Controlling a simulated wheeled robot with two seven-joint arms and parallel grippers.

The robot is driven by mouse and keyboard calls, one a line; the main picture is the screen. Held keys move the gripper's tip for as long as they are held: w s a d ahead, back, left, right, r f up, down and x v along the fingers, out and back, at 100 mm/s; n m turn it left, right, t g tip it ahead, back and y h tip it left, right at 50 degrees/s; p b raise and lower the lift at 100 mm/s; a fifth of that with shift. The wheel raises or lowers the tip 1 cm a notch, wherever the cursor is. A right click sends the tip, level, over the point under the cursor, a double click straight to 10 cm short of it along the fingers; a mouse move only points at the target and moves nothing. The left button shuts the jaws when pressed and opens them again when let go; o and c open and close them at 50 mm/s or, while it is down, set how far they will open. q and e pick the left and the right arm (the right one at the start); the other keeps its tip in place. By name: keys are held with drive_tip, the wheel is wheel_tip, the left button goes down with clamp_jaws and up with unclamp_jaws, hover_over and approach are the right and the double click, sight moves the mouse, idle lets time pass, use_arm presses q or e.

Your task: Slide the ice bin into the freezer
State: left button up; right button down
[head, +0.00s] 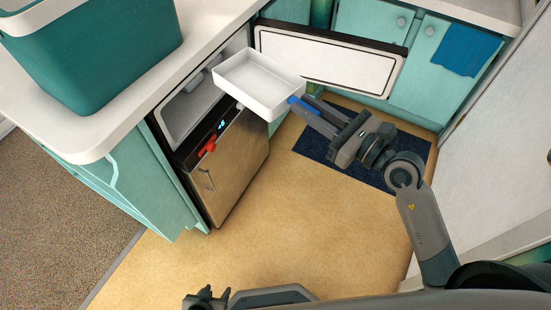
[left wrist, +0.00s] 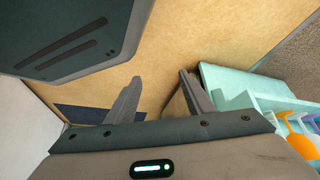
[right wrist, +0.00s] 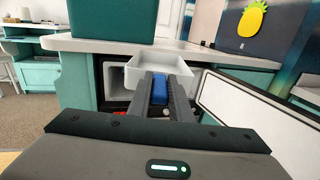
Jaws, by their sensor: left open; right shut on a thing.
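The ice bin, a shallow white tray (head: 258,84), is held in front of the open freezer compartment (head: 190,105), its far left edge near the opening. It also shows in the right wrist view (right wrist: 130,72). My right gripper (head: 306,106) is shut on the bin's blue handle (right wrist: 159,92) at the near right edge. The freezer door (head: 325,58) stands open behind the bin. My left gripper (head: 207,301) is low at the bottom of the head view, away from the freezer. In the left wrist view its fingers (left wrist: 160,95) are apart and empty.
A steel fridge door (head: 232,165) with a red item on its top edge is below the freezer. A teal container (head: 100,60) stands on the white counter (head: 165,85). A dark blue mat (head: 318,150) lies on the floor. The floor in front is clear.

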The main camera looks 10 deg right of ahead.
use_arm(q)
drive_tip(key=w+d+r+t+h+b, duration=0.1)
drive_tip(key=w+d+r+t+b, duration=0.1)
drive_tip(key=r+b, duration=0.5)
drive_tip(key=w+d+r+t+h+b, duration=0.1)
drive_tip(key=w+d+r+b, duration=0.3)
drive_tip(key=r, duration=0.8)
drive_tip(key=w+t+b, duration=0.1)
drive_tip(key=w+b, duration=0.1)
drive_tip(key=b, duration=0.2)
drive_tip(key=shift+t+h, duration=0.3)
drive_tip(key=shift+t, duration=0.1)
use_arm(e)
drive_tip(key=w+a+f+n+g+y, duration=0.1)
drive_tip(key=a+f, duration=0.2)
drive_tip(key=f, duration=0.5)
drive_tip(key=a+f+n+g+y, duration=0.1)
drive_tip(key=a+f, duration=0.3)
drive_tip(key=f, duration=0.4)
drive_tip(key=shift+w+n+g+y, duration=0.4)
drive_tip(key=shift+g+y, duration=0.1)
drive_tip(key=shift+g, duration=0.2)
drive_tip(key=shift+a, duration=0.1)
